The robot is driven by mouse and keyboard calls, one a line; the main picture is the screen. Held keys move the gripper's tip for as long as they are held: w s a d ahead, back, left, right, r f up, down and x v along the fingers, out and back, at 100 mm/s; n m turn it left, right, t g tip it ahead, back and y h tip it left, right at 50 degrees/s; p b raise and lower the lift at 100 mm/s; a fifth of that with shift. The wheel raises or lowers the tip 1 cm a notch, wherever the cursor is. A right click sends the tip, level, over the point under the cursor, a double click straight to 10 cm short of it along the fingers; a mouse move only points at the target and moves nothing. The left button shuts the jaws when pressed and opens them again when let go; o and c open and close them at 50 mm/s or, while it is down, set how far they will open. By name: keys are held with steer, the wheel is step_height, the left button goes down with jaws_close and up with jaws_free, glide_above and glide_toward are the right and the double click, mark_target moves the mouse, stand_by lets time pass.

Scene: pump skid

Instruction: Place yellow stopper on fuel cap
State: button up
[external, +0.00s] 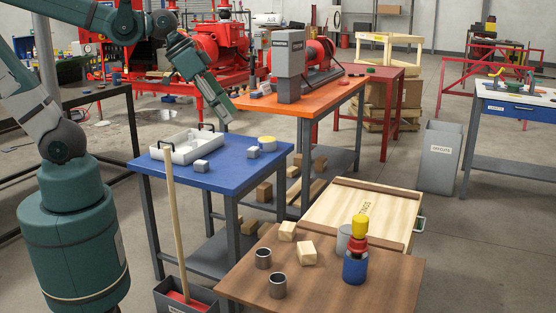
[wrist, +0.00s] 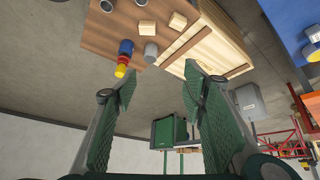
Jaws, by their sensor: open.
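A yellow stopper-like piece (external: 360,226) sits at the top of a stack on the brown table. Under it is a red part (external: 356,243), which may be the fuel cap, on a blue cylinder (external: 355,268). The yellow piece looks slightly offset in the external view; I cannot tell how it is seated. The wrist view shows the same yellow piece (wrist: 120,71), red part (wrist: 123,60) and blue cylinder (wrist: 126,47). My gripper (external: 228,112) is above the blue table's far edge, away from the stack. Its fingers (wrist: 160,76) are apart with nothing between them.
The brown table (external: 325,290) also holds two grey metal cups (external: 263,258), wooden blocks (external: 307,252) and a grey cylinder (external: 343,238). A wooden crate (external: 390,200) stands behind.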

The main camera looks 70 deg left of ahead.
steer(key=s+a+n+t+y, duration=0.1)
steer(key=s+a+n, duration=0.1)
steer(key=s, duration=0.4)
steer(key=shift+a+y, duration=0.3)
steer(key=shift+a, duration=0.5)
step_height(320, 180, down, 8)
steer(key=b, duration=0.8)
steer(key=shift+o, duration=0.3)
